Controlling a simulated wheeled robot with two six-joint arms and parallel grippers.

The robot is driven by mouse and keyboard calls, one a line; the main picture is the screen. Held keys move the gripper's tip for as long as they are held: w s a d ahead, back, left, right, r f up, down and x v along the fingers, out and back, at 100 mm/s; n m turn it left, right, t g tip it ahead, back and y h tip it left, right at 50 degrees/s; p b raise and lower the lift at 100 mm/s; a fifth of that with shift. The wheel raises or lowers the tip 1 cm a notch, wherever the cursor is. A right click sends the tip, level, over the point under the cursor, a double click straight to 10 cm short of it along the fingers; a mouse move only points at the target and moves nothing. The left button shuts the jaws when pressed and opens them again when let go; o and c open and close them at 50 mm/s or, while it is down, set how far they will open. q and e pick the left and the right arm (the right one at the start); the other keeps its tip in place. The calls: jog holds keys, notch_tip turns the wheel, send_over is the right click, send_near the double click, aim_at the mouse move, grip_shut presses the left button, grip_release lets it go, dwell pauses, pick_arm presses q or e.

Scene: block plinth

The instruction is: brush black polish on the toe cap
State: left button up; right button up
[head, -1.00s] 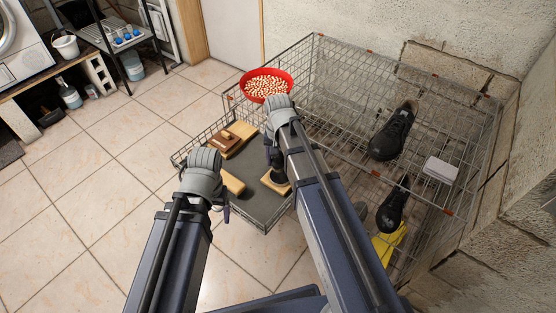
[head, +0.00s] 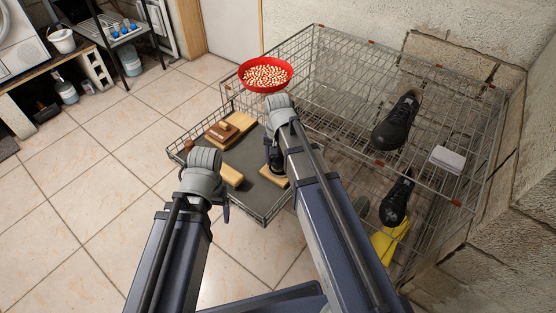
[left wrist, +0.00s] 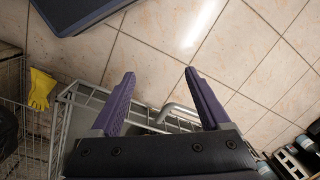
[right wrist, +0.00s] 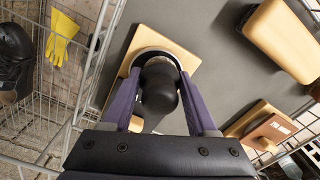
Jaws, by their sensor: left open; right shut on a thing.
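My right gripper (right wrist: 160,92) is shut on a black rounded knob (right wrist: 158,88), which stands over a pale ring on a wooden block (right wrist: 178,50). The head view shows this wooden block (head: 274,176) just below the right wrist, on the dark tray. Whether the knob belongs to a brush, and where its bristles are, is hidden. My left gripper (left wrist: 160,85) is open and empty, pointing at bare tile and a wire edge. One black shoe (head: 397,122) lies on the wire crate at right; another (head: 396,198) shows lower down. No polish is distinguishable on either toe.
The dark tray (head: 258,200) also holds a wooden block (head: 232,175) and brown wooden pieces (head: 222,133). A red bowl (head: 248,78) of pale bits stands behind it. A grey-white block (head: 446,159) and a yellow glove (head: 386,243) are at right.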

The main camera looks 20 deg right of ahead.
jog(key=shift+f+b, duration=0.65)
jog(key=shift+b, duration=0.05)
dwell(1.2)
dwell(0.6)
notch_tip(320, 180, up, 7)
jog(key=p, duration=0.7)
dwell(0.6)
notch_tip(320, 180, up, 20)
jog(key=p, duration=2)
